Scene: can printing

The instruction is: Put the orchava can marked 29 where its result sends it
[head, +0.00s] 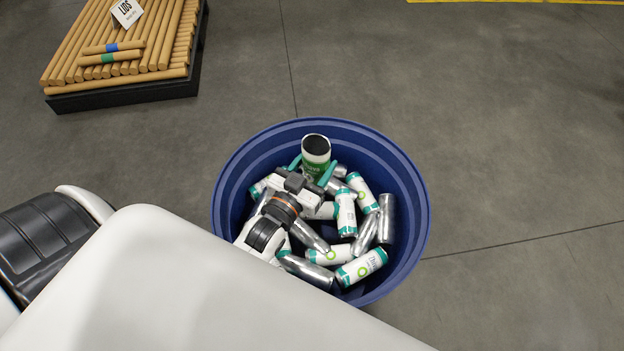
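A can (316,150) with a green and white label and an open, dark top stands nearly upright above the pile in the blue bin. The blue round bin (421,215) holds several cans, some white with teal ends and some bare silver, lying at various angles. My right gripper is not in view.
At the upper left, a dark-based pallet (125,97) carries wooden rods and a small sign (127,12) reading LIDS. Two rods on top have a blue and a green band. A yellow floor line runs along the top right. The grey floor right of the bin is clear.

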